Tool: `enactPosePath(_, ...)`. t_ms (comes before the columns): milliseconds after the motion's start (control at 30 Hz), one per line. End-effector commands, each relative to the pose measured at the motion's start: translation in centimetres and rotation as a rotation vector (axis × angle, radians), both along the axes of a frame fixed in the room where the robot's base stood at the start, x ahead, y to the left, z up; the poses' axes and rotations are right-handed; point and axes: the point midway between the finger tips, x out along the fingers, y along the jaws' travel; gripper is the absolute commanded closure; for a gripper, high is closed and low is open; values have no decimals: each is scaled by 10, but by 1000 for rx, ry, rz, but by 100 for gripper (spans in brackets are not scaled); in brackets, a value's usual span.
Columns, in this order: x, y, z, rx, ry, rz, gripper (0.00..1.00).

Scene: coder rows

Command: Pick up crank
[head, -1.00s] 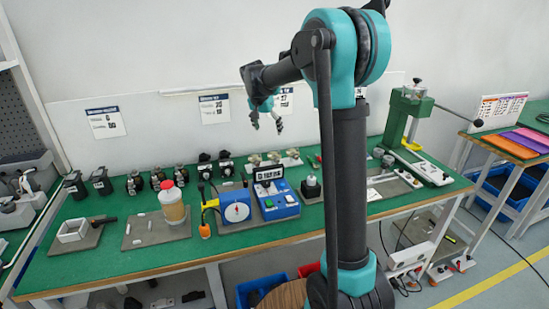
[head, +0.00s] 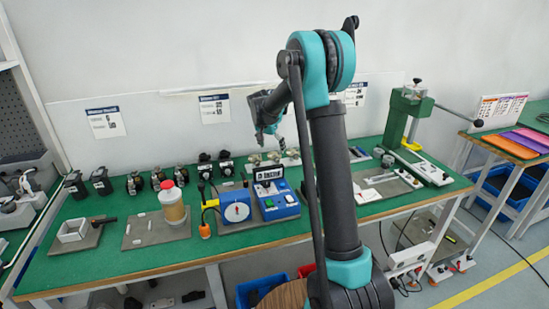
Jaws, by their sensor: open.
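My gripper (head: 270,144) is open and empty. It hangs above the rear of the green workbench (head: 130,255), its fingers pointing down. Below it in the picture, several small pale metal parts (head: 254,159) sit in a row near the wall. The fingertips overlap this row in the picture, and I cannot tell the gap between them. No part can be told for certain as the crank; the parts are small, and my arm hides some of the bench to the right.
A blue device with a white dial (head: 236,212) and a blue device with a display (head: 280,206) stand in front. A jar with a red lid (head: 172,203) is to their left. A green press (head: 406,115) rises at the right. Bare bench lies along the front edge.

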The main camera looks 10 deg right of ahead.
Motion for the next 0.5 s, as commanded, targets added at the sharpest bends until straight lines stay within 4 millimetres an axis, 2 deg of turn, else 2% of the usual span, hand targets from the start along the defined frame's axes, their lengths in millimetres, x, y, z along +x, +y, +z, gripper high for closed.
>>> enactPosePath(400, 14, -10, -45, 0, 0, -1, 23)
enactPosePath(500, 15, -11, -48, 0, 0, 0, 23)
